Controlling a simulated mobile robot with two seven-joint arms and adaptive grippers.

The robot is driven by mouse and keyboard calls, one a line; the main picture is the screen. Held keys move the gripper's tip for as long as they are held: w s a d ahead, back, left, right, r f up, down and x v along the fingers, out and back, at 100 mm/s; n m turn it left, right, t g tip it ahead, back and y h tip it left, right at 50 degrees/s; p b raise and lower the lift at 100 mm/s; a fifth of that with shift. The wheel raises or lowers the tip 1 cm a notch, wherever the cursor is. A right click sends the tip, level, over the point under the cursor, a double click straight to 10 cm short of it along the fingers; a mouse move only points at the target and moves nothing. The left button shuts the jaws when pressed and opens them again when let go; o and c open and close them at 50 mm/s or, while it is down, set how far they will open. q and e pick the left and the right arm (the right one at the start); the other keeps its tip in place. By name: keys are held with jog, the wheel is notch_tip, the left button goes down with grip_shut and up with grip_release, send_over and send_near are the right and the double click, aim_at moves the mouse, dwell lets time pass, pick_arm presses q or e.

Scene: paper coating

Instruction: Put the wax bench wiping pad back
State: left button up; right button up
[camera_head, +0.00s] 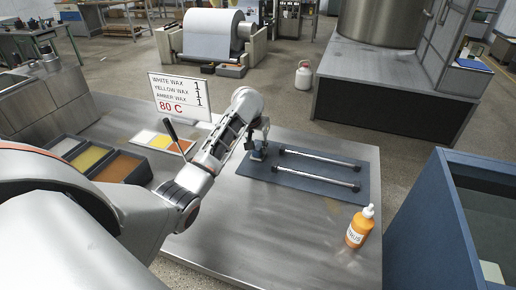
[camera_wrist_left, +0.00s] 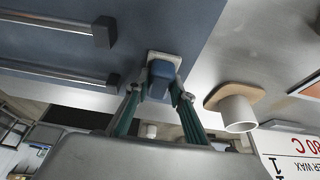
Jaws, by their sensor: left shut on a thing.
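My left gripper (camera_head: 259,152) is over the left end of the dark blue mat (camera_head: 300,195) on the steel bench. In the left wrist view the gripper (camera_wrist_left: 160,88) is shut on the wiping pad (camera_wrist_left: 160,75), which has a blue grip and a pale flat base. The pad shows against the mat near the mat's edge. I cannot tell whether its base touches the mat. In the head view the pad is mostly hidden by the gripper. My right gripper is not in view.
Two metal rods (camera_head: 318,157) (camera_head: 316,178) lie on the mat. An orange bottle (camera_head: 357,230) stands at the front right. Wax trays (camera_head: 90,158) and a sign (camera_head: 180,96) are on the left. The wrist view shows a white cup (camera_wrist_left: 238,113) on a wooden piece. The front middle bench is clear.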

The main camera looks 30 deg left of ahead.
pick_arm(q)
jog(key=o, duration=1)
jog(key=shift+f, duration=0.15)
jog(key=shift+v, duration=6.2)
